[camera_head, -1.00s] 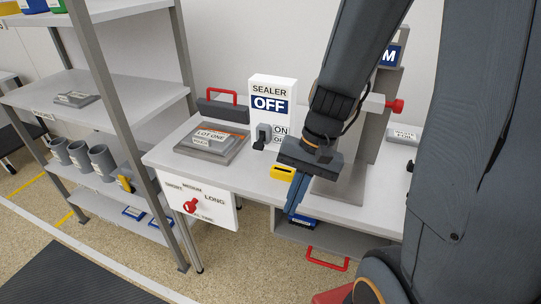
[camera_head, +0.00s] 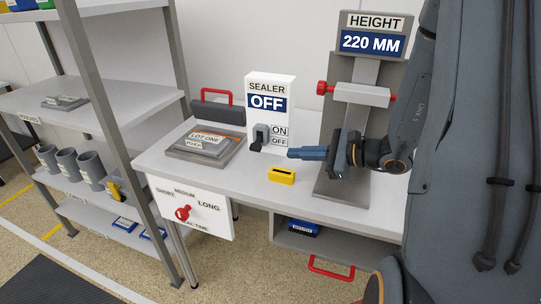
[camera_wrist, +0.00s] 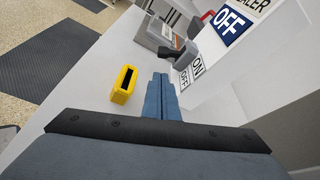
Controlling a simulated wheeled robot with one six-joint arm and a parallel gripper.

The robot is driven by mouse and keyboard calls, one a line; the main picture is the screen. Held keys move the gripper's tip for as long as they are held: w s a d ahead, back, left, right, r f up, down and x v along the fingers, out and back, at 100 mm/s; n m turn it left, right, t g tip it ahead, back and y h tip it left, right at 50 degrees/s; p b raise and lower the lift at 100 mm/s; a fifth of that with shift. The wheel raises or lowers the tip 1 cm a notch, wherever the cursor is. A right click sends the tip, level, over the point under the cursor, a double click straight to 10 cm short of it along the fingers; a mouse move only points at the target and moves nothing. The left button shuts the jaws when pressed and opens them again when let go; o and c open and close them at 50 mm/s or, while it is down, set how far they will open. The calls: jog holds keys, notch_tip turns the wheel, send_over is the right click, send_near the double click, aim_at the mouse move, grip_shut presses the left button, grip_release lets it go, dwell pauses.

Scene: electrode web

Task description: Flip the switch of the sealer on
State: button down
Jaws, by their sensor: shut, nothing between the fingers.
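The sealer (camera_head: 271,88) is a white upright box on the bench with a blue sign reading OFF. Its switch (camera_head: 259,137) is a dark lever on the front left, beside labels ON (upper) and OFF (lower); the lever points down toward the front. In the wrist view the switch (camera_wrist: 180,54) lies beyond my fingertips. My gripper (camera_head: 292,153) is shut and empty, fingers level and pointing left, their tips just right of the switch and apart from it. The fingers also show in the wrist view (camera_wrist: 162,80).
A yellow slotted block (camera_head: 282,175) lies below my fingers. A LOT ONE plate stack (camera_head: 207,143) sits left of the switch. A height stand (camera_head: 343,180) with a red-knobbed crossbar is at the right. A dial panel (camera_head: 190,208) hangs at the bench front.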

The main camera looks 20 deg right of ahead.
aim_at(258, 142)
jog(key=shift+w, duration=0.1)
dwell(0.3)
jog(key=p+x, duration=0.1)
jog(key=x, duration=0.8)
jog(key=shift+w+a+f+p, duration=0.1)
jog(key=shift+w+a+p, duration=0.2)
jog(key=shift+p, duration=0.1)
